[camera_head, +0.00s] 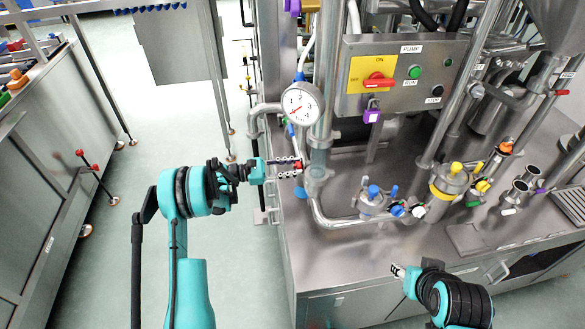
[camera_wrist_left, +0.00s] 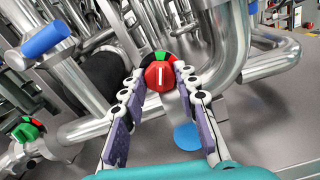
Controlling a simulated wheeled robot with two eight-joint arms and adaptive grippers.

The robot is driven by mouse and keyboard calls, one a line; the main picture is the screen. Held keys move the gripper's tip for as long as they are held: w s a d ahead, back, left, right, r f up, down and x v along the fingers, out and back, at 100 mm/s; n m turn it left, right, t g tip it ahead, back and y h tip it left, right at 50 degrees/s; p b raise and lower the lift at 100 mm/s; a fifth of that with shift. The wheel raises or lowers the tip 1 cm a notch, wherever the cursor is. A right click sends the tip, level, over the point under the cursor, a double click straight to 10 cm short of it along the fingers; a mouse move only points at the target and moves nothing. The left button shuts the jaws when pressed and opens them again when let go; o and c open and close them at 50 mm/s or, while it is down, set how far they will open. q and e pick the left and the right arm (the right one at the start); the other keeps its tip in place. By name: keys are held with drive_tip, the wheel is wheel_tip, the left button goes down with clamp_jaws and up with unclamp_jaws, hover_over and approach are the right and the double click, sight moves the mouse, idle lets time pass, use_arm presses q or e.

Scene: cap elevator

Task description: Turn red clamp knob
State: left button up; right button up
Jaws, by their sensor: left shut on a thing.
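The red clamp knob (camera_wrist_left: 159,75) has a white line across its face and a green-and-black collar behind it. It sits on the steel pipework. In the head view the red knob (camera_head: 299,164) shows small beside the clear vertical tube. My left gripper (camera_wrist_left: 159,72) is shut on the knob, with one fingertip on each side of it. In the head view my left gripper (camera_head: 288,164) reaches in from the left to the knob. My right gripper (camera_head: 398,270) is at the front edge of the steel bench, away from the knob; its opening is too small to tell.
A pressure gauge (camera_head: 301,102) stands above the knob. A control box (camera_head: 400,75) with a red switch is behind. Another red-and-green knob (camera_wrist_left: 27,130) and a blue handle (camera_wrist_left: 45,39) are at left in the wrist view. Valves (camera_head: 449,182) crowd the bench at right.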

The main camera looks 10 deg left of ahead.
use_arm(q)
drive_tip(key=o, duration=1.2)
drive_tip(key=shift+c, duration=0.2)
drive_tip(key=v, duration=1.2)
